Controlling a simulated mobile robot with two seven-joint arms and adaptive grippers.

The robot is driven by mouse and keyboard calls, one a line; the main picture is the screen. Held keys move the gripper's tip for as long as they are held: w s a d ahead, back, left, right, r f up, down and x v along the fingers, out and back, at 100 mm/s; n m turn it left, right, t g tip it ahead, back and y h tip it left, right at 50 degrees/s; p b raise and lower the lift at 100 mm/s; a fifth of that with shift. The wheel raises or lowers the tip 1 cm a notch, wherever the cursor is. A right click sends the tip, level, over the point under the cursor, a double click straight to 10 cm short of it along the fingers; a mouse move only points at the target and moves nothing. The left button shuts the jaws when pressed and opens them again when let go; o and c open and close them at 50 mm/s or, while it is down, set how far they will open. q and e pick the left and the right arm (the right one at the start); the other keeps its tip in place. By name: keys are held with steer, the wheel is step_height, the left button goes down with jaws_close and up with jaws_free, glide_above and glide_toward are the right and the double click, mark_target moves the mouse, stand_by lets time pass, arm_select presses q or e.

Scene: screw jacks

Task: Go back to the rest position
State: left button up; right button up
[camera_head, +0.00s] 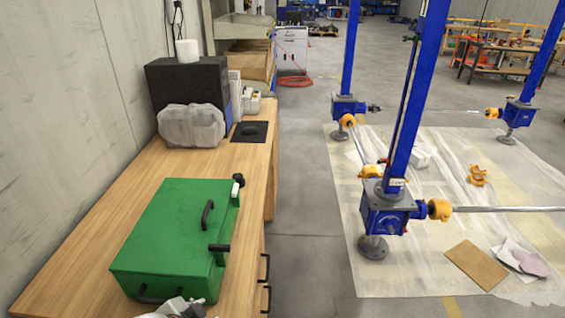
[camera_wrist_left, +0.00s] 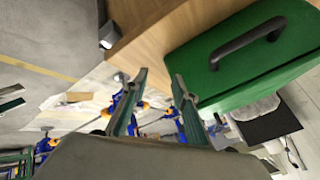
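My left gripper (camera_wrist_left: 160,74) shows in the left wrist view with its two fingers apart and nothing between them. The green case (camera_head: 178,232) stands closed on the wooden workbench (camera_head: 93,235) in the head view. In the left wrist view the case (camera_wrist_left: 232,65) lies to the right of the fingers, with its black handle (camera_wrist_left: 247,42) clear of them. A grey piece at the bottom edge of the head view, by the front of the case, looks like part of my left arm. My right gripper is in neither view.
Blue screw jacks (camera_head: 388,212) with yellow couplings and shafts stand on a plastic sheet (camera_head: 380,272) at the right. A black box (camera_head: 187,80) and a plastic-wrapped item (camera_head: 190,127) sit farther back on the bench. Grey floor (camera_head: 305,225) lies clear between bench and sheet.

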arm_select(q)
steer(key=s+a+n+y, duration=0.1)
steer(key=s+a+y, duration=0.25)
steer(key=a, duration=0.55)
steer(key=s+a+n+y, duration=0.1)
steer(key=s+a+y, duration=0.1)
steer(key=s+a, duration=0.5)
steer(key=w+d+f+n+t+h, duration=0.2)
steer(key=d+f+h, duration=0.4)
steer(key=d+f, duration=0.6)
step_height(320, 180, down, 4)
steer(key=shift+r+n+t+h, duration=0.1)
steer(key=shift+n+t+h, duration=0.3)
steer(key=shift+n, duration=0.4)
steer(key=shift+w+d, duration=0.1)
